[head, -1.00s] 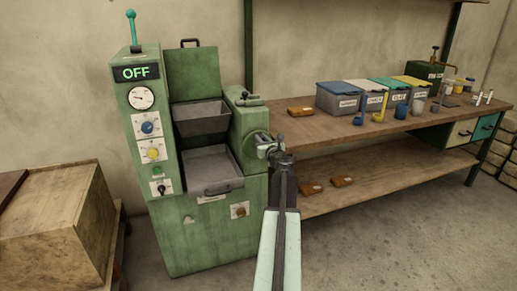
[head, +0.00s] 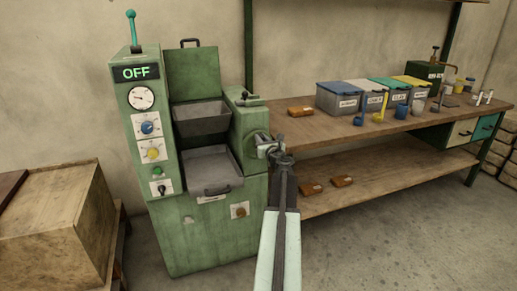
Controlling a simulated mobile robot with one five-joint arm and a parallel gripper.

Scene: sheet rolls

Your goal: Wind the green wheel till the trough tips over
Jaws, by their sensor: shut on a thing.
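The green machine (head: 215,235) stands left of centre, its display reading OFF. The grey trough (head: 202,119) sits in its open middle, upright as far as I can see, above a grey tray (head: 210,165) with a dark handle. My gripper (head: 265,146) is at the machine's right side, beside the rounded green housing, and is shut. What it holds there seems to be the green wheel, but the wheel is mostly hidden by my gripper and arm and I cannot make out its rim clearly.
A wooden bench (head: 330,130) on the right holds lidded bins (head: 345,98), scoops and cups. Brown packets (head: 342,181) lie on its lower shelf. A wooden crate (head: 55,220) stands at the left. The floor at front right is clear.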

